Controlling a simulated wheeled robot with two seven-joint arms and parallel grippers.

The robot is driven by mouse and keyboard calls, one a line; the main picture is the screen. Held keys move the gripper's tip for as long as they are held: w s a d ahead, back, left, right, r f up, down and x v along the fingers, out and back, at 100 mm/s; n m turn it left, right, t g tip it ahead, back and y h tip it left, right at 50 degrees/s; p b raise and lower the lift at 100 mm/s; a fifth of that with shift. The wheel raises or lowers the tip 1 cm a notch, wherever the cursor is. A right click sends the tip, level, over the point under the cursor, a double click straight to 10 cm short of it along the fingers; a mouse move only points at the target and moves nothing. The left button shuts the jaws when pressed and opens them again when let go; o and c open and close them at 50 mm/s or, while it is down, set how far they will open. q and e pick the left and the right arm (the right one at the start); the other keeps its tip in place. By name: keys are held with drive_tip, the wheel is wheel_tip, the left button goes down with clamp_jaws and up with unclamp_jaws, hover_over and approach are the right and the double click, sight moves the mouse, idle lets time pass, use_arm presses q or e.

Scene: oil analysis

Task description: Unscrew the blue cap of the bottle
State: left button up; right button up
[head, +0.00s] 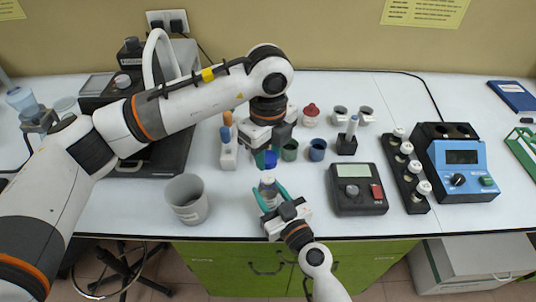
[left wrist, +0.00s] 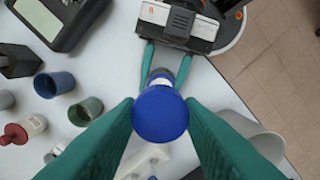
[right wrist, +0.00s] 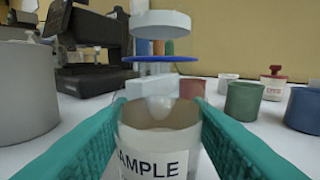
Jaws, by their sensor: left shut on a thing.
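My left gripper (head: 266,157) is shut on the blue cap (left wrist: 160,114), whose round top faces the left wrist camera between the green fingers. In the head view the blue cap (head: 271,159) appears behind the bottle (head: 268,186), with a visible gap in the picture. My right gripper (head: 270,197) has its fingers on both sides of the bottle, which stands upright. In the right wrist view the bottle (right wrist: 160,145) shows a SAMPLE label. A blue ring (right wrist: 160,59) and a white disc (right wrist: 161,24) show above its body. The cap hides part of the bottle in the left wrist view.
A grey beaker (head: 187,199) stands left of the bottle. Green (head: 289,151) and blue (head: 317,150) cups, and a red-topped container (head: 311,115), stand behind right. A dark meter (head: 357,190) lies to the right. The table's front edge is close to my right gripper.

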sight(268, 157)
drive_tip(key=o, duration=0.5)
use_arm(q)
wheel_tip(268, 157, down, 3)
drive_tip(key=b, duration=0.3)
drive_tip(key=shift+f, duration=0.25)
use_arm(e)
drive_tip(key=v, duration=1.2)
